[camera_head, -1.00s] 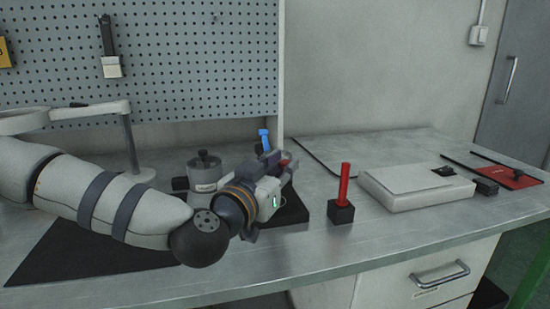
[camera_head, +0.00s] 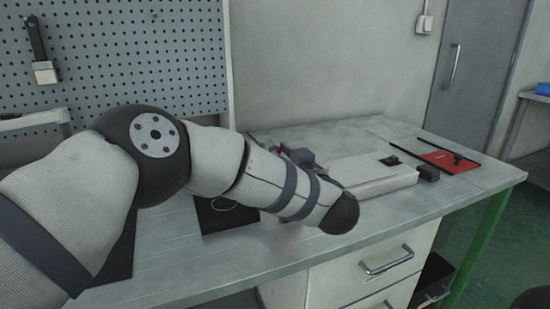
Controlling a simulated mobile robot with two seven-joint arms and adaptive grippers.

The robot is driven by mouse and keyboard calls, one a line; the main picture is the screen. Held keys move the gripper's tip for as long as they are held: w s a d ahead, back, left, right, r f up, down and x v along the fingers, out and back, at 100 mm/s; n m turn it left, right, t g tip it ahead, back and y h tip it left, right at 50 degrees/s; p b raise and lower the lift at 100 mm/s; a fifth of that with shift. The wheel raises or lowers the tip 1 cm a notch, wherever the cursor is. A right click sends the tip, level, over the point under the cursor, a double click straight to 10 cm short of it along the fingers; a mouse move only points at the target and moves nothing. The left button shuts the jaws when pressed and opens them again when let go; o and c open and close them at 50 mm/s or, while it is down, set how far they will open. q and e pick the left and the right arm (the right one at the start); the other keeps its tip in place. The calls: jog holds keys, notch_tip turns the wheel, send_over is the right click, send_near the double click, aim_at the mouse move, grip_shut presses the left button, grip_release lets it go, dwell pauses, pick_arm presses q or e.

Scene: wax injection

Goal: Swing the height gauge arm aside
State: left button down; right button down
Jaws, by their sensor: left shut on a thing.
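My left arm reaches across the bench from the left, its forearm covering much of the middle. My left gripper (camera_head: 303,157) shows only partly, behind the forearm and in front of the white flat box. It is shut at a slim red post (camera_head: 283,149), of which just a bit of red shows; the grip itself and the post's black base are hidden. I cannot make out a height gauge arm clearly. My right gripper is not in view.
A white flat box (camera_head: 372,178) lies right of the gripper, with a small black block (camera_head: 428,173) beside it. A red plate (camera_head: 445,160) lies further right. A black pad (camera_head: 226,217) lies under my forearm. The bench's front right is clear. A pegboard (camera_head: 130,60) stands behind.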

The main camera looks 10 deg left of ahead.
pick_arm(q)
jog(key=shift+w+d+f+n+y, duration=0.2)
jog(key=shift+w+n+y, duration=0.1)
jog(key=shift+w+y, duration=0.15)
jog(key=shift+r, duration=0.1)
jog(key=c, duration=1.5)
grip_release()
jog(key=shift+o, duration=0.2)
jog(key=v, duration=1.2)
jog(key=shift+r, duration=0.25)
jog(key=shift+c, duration=0.5)
